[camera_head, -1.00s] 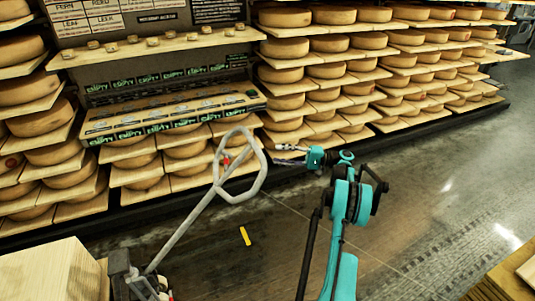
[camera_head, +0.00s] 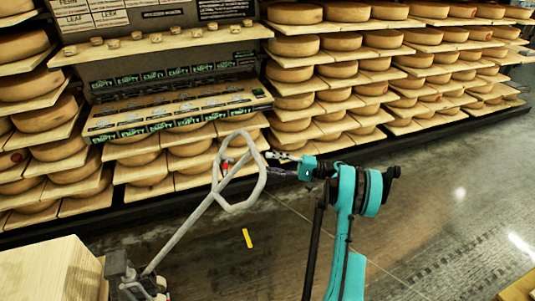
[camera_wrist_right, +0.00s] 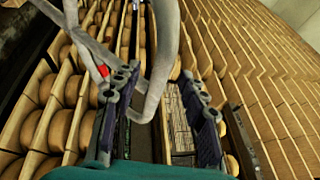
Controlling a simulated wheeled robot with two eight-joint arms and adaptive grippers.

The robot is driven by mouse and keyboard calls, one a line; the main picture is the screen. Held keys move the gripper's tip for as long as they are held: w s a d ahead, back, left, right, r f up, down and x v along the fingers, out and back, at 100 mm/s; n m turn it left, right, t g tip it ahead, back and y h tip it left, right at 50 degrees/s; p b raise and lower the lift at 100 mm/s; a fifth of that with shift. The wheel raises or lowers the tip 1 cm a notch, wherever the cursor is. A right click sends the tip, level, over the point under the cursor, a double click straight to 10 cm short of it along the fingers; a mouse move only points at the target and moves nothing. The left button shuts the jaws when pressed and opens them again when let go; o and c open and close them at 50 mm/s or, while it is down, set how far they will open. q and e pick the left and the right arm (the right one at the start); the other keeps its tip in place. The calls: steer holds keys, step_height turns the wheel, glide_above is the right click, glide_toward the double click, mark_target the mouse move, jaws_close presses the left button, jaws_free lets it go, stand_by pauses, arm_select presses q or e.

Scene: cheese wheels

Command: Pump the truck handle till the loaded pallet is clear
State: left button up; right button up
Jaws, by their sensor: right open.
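The grey truck handle (camera_head: 187,224) rises at a slant from the truck's dark base (camera_head: 122,275) at the lower left and ends in a closed loop with a red piece inside. My right gripper (camera_head: 281,164) is open, just right of the loop in the head view. In the right wrist view, the loop (camera_wrist_right: 165,62) reaches down between the spread fingers of my right gripper (camera_wrist_right: 158,82); I cannot tell if they touch it. My left gripper is not in view.
Shelves of cheese wheels (camera_head: 298,74) line the back, with a slanted label board (camera_head: 175,112) at the left. A yellow strip (camera_head: 247,238) lies on the dark floor. Open floor (camera_head: 440,220) stretches to the right. A wooden edge (camera_head: 522,288) shows at the lower right.

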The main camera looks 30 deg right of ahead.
steer(key=b+x, duration=0.2)
steer(key=x, duration=0.6)
steer(key=shift+s+a, duration=0.2)
steer(key=shift+a, duration=0.1)
steer(key=shift+r, duration=0.15)
jaws_close()
